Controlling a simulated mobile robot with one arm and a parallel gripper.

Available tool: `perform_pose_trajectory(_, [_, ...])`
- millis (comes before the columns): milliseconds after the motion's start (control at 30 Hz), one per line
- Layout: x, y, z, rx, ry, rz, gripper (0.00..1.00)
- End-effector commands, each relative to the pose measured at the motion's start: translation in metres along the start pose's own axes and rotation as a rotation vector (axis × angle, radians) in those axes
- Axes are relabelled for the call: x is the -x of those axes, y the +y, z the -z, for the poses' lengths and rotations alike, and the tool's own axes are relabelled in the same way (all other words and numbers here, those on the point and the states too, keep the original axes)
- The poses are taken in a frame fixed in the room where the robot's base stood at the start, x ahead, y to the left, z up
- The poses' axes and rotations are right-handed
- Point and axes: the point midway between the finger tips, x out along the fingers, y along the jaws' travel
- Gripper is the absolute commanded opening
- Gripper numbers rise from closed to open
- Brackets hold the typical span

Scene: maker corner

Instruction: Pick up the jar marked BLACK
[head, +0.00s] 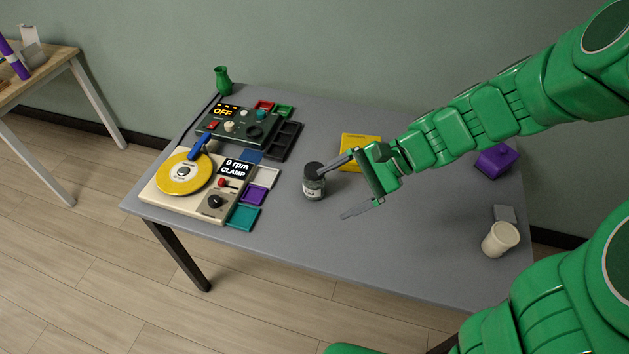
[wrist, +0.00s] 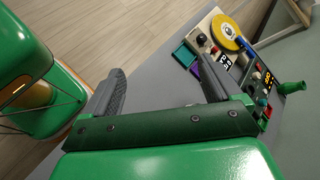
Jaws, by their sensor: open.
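A small glass jar with a black lid (head: 314,188) stands upright on the grey table, near its middle in the head view. It has a pale label whose writing is too small to read. My gripper (head: 342,188) is open and empty just right of the jar in the head view. Its upper finger's tip overlaps the right edge of the lid in the picture; I cannot tell whether they touch. The lower finger is nearer the front, apart from the jar. The wrist view shows both fingers of my gripper (wrist: 161,82) spread apart; the jar is not visible there.
A cream machine with a yellow disc (head: 163,178) and a dark control box (head: 213,138) stand left on the table (head: 300,240). A yellow item (head: 352,143) lies behind my gripper. A purple box (head: 488,163) and cream cup (head: 500,240) stand right. The front middle is clear.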

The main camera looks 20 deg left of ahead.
Motion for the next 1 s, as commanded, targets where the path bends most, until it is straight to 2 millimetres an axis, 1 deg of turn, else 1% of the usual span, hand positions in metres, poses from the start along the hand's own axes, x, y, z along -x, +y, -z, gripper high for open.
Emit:
perform_pose_trajectory(100, [-0.01, -0.014, 0.017, -0.074, -0.038, 0.059, 0.91])
perform_pose_trajectory(300, [-0.024, -0.035, 0.049, -0.203, -0.087, 0.155, 0.91])
perform_pose_trajectory(533, [-0.038, -0.052, 0.094, -0.367, -0.127, 0.262, 0.91])
perform_pose_trajectory(800, [-0.057, -0.059, 0.152, -0.576, -0.168, 0.375, 0.91])
perform_pose_trajectory(1000, [-0.069, -0.056, 0.192, -0.716, -0.183, 0.441, 0.91])
